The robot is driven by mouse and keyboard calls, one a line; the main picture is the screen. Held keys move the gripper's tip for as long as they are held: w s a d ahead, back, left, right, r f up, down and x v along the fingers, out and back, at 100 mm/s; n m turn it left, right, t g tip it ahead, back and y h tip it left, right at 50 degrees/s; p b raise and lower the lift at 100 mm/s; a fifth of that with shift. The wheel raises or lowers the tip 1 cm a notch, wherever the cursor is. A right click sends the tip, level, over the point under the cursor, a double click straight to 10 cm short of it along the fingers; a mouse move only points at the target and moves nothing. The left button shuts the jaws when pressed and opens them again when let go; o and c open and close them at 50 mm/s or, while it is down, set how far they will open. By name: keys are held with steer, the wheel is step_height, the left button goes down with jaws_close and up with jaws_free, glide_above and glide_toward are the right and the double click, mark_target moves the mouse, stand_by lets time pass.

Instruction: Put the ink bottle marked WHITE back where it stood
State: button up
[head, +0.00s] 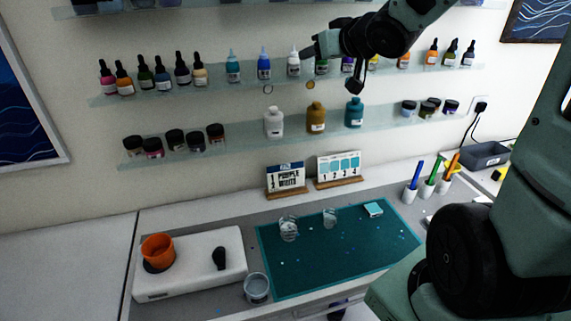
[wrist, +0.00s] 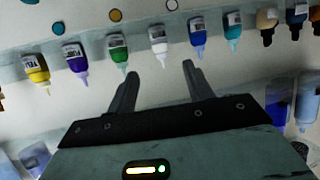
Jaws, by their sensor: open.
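A small white dropper bottle (head: 293,65) stands upright on the middle wall shelf (head: 205,88), between a blue bottle (head: 264,66) and a green one partly hidden by my gripper. The white bottle also shows in the wrist view (wrist: 157,38), where the shelf appears upside down. Its label is too small to read. My gripper (head: 331,69) is in front of this shelf, to the right of the white bottle in the head view. In the wrist view my gripper (wrist: 160,68) has its fingers spread with nothing between them, and the white bottle lies just beyond the tips, apart from them.
Neighbouring bottles stand close by: green (wrist: 118,48), purple (wrist: 76,60) and blue (wrist: 197,35). Larger white (head: 273,122), ochre (head: 316,118) and teal (head: 354,112) bottles stand on the lower shelf.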

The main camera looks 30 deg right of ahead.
steer(key=s+a+f+n+g+y, duration=0.15)
steer(key=s+a+f+g, duration=0.35)
steer(key=a, duration=0.5)
steer(key=s+a+f+n+g+y, duration=0.1)
steer(key=s+a+f+n+g, duration=0.15)
steer(key=s+a+f, duration=0.55)
steer(key=s+a+f+n+g, duration=0.1)
steer(key=s+a+n+g, duration=0.1)
steer(key=s+a, duration=0.3)
steer(key=s+a+f+n+g+h, duration=0.1)
steer(key=s+a+g, duration=0.3)
steer(key=s, duration=0.6)
steer(key=shift+s+a+f+n, duration=0.2)
steer(key=shift+a+f+n, duration=0.5)
steer(key=shift+f, duration=0.1)
